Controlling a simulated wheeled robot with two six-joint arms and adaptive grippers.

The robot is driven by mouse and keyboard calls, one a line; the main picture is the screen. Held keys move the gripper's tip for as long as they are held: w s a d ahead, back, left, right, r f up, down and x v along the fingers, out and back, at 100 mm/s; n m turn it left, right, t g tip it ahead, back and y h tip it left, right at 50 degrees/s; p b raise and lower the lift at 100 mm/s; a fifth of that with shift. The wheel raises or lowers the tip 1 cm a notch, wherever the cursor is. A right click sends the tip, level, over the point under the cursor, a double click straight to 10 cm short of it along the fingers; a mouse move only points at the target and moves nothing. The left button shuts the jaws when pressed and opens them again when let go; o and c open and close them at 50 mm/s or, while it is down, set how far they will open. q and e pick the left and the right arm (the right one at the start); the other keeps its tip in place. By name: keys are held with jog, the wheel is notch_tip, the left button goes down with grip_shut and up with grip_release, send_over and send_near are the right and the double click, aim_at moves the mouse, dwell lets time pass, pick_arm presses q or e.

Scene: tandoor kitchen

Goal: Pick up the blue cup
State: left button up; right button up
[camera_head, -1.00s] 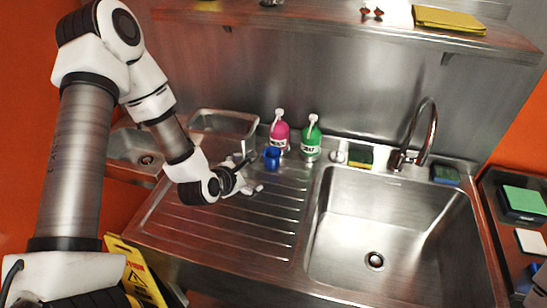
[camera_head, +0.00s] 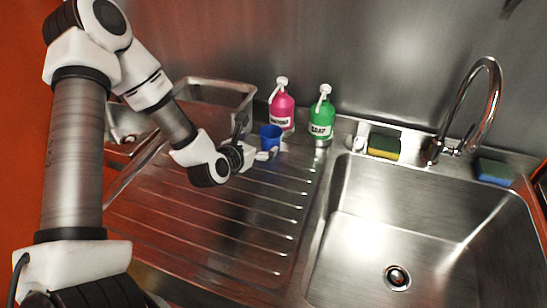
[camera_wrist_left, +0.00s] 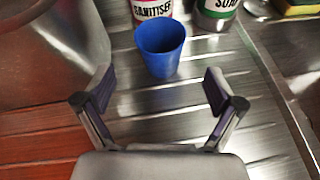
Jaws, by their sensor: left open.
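The blue cup (camera_head: 271,136) stands upright on the ribbed steel drainboard (camera_head: 250,205), in front of the pink bottle. It also shows in the left wrist view (camera_wrist_left: 161,48), where I see into its open top. My left gripper (camera_head: 257,148) is open and empty, close to the cup at its near left side in the head view. In the left wrist view its two fingers (camera_wrist_left: 158,90) are spread wide, with the cup just beyond the tips and roughly centred between them. My right gripper is not in view.
The pink sanitiser bottle (camera_head: 282,108) and the green soap bottle (camera_head: 321,116) stand close behind the cup. A steel pan (camera_head: 222,97) is to its left. Sponges (camera_head: 384,146) and a tap (camera_head: 485,95) line the sink (camera_head: 350,245) at right. The front drainboard is clear.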

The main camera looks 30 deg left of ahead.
aim_at(265, 144)
pick_arm(q)
notch_tip(265, 144, down, 3)
jog(key=shift+w+f+b, duration=0.15)
jog(key=shift+b, duration=0.45)
jog(key=shift+w, duration=0.45)
jog(key=x, duration=0.2)
jog(key=p+x, duration=0.1)
jog(key=x, duration=0.1)
jog(key=p+x, duration=0.1)
jog(key=x, duration=0.1)
jog(key=shift+w+r, duration=0.3)
jog(key=shift+w, duration=0.05)
jog(key=shift+s, duration=0.1)
jog(key=c, duration=1.4)
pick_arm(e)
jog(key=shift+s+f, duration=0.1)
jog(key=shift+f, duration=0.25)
pick_arm(q)
jog(key=shift+r, duration=0.15)
